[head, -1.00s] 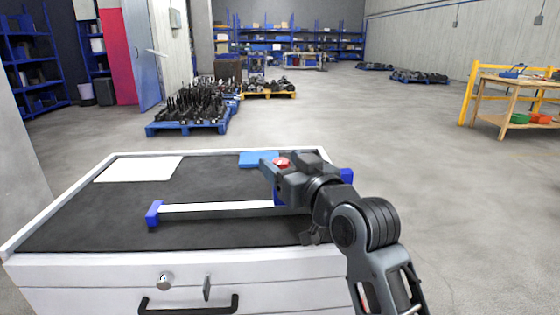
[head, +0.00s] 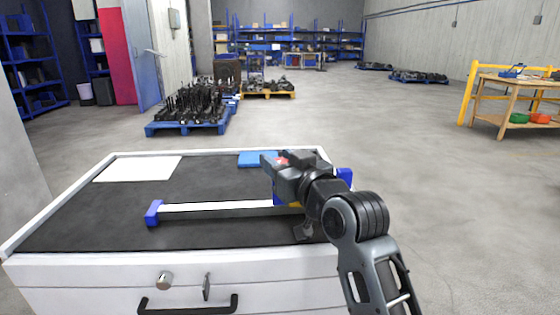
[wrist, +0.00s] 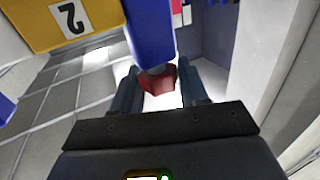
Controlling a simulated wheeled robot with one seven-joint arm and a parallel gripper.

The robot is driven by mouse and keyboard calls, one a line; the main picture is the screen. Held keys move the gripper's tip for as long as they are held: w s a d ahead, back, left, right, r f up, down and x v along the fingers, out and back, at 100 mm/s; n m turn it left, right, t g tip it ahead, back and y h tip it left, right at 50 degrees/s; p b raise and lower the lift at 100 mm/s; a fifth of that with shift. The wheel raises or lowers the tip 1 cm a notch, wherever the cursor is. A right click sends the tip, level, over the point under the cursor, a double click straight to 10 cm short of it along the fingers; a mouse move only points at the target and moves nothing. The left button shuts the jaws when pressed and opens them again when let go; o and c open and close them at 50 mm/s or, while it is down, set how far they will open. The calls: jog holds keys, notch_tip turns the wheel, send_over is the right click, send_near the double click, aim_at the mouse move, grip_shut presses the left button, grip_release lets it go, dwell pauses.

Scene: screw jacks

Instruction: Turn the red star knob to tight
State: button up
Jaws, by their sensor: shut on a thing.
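The red star knob (wrist: 158,82) sits between my gripper's two fingers in the wrist view, at the end of a blue part (wrist: 150,35). In the head view, a little of the red knob (head: 282,161) shows past my gripper (head: 268,170), and the rest is hidden. My gripper (wrist: 160,95) is shut on the knob. A white bar (head: 215,207) with a blue end block (head: 154,213) lies along the dark bench top, running to the blue and yellow body behind my gripper. A yellow plate marked 2 (wrist: 70,20) shows in the wrist view.
The white cabinet's dark top (head: 90,220) has a raised white rim. A white sheet (head: 138,168) lies at its back left and a blue flat item (head: 258,159) at the back. The left part of the top is clear.

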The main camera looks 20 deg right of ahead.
jog(key=shift+r+m+h+p, duration=0.15)
jog(key=shift+m+h+p, duration=0.35)
jog(key=shift+p, duration=0.4)
jog(key=shift+m+h, duration=0.4)
jog(key=shift+h, duration=0.5)
jog(key=o, duration=1)
jog(key=shift+c, duration=0.2)
jog(key=s, duration=0.7)
jog(key=shift+s+a, duration=0.2)
jog(key=shift+s, duration=0.2)
jog(key=shift+f, duration=0.2)
